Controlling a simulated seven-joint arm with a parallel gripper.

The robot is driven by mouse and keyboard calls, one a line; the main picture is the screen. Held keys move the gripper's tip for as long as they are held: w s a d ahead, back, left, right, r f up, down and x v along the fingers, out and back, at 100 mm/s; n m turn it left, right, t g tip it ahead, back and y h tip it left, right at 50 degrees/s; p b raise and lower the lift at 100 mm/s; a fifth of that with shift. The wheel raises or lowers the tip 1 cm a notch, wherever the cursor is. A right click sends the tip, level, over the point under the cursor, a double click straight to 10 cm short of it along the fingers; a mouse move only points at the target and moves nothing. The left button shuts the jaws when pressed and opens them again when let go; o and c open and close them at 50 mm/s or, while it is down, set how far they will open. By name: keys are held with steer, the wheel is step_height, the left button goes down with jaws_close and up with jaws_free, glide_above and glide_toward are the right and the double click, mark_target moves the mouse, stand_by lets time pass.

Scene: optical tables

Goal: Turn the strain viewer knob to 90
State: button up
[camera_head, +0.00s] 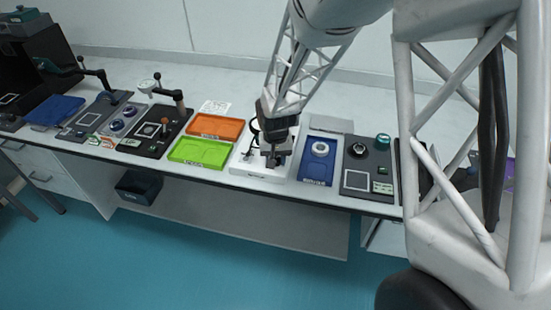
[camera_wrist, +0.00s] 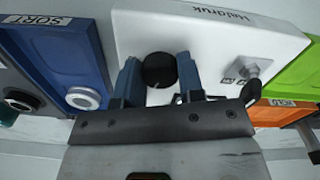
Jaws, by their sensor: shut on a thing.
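A white device (camera_head: 247,171) stands on the bench below my gripper (camera_head: 273,160). In the wrist view this device (camera_wrist: 220,40) carries the lettering "Haldruk", and a round black knob (camera_wrist: 160,69) rises from it. My gripper (camera_wrist: 160,78) has its two blue fingers on either side of the black knob and is shut on it. In the head view the gripper hides the knob. I cannot read a scale or the knob's angle. A grey metal fitting (camera_wrist: 252,69) sits on the device beside the knob.
A blue tray (camera_head: 315,174) holding a white ring (camera_head: 320,149) stands just right of the device. Orange (camera_head: 217,126) and green (camera_head: 197,152) trays stand to its left. A dark panel with a black knob (camera_head: 357,150) and a teal button (camera_head: 383,140) is farther right.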

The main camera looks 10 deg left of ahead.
steer(key=m, duration=1)
steer(key=shift+m, duration=2.3)
steer(key=o, duration=0.9)
steer(key=shift+r, duration=0.15)
steer(key=shift+r, duration=3.8)
